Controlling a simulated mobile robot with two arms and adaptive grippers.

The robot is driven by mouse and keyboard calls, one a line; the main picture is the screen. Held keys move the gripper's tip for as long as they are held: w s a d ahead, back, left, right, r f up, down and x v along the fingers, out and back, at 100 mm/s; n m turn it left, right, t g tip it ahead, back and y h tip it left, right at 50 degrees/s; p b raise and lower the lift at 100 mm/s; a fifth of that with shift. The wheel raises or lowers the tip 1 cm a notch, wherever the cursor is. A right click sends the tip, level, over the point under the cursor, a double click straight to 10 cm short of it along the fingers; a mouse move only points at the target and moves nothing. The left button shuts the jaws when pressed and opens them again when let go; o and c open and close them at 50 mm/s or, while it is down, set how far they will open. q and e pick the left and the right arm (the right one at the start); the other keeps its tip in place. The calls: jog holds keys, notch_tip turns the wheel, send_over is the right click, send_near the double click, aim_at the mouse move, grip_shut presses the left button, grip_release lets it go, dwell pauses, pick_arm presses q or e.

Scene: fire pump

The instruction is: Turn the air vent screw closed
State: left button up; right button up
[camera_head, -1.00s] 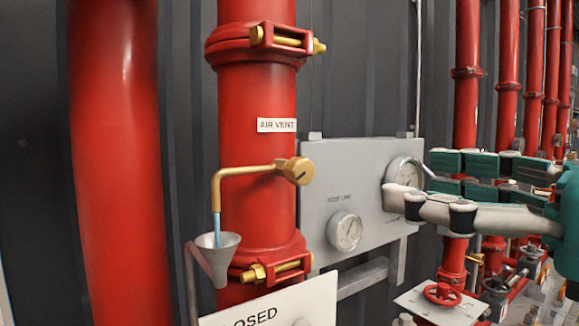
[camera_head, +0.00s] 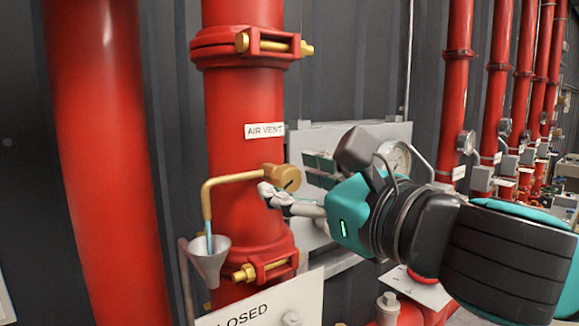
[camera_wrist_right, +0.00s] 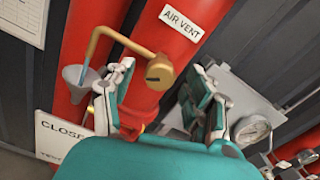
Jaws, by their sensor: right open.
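The air vent screw (camera_head: 287,177) is a brass, slotted round head at the end of a bent brass pipe on the red pipe, below an "AIR VENT" label. In the right wrist view the screw (camera_wrist_right: 159,72) shows its dark slot. A pale blue stream (camera_head: 209,236) runs from the brass pipe into a grey funnel (camera_head: 209,256). My right gripper (camera_head: 292,184) is open and close to the screw. In the wrist view its fingers (camera_wrist_right: 157,82) stand on either side of the screw, wide apart. I cannot tell whether one touches it. My left gripper is out of view.
A grey panel with a gauge (camera_head: 394,158) is behind my right arm. Red flange clamps with brass bolts (camera_head: 262,270) sit above and below the vent. More red pipes stand at right.

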jog(key=shift+x, duration=0.85)
jog(key=shift+c, duration=0.4)
grip_shut()
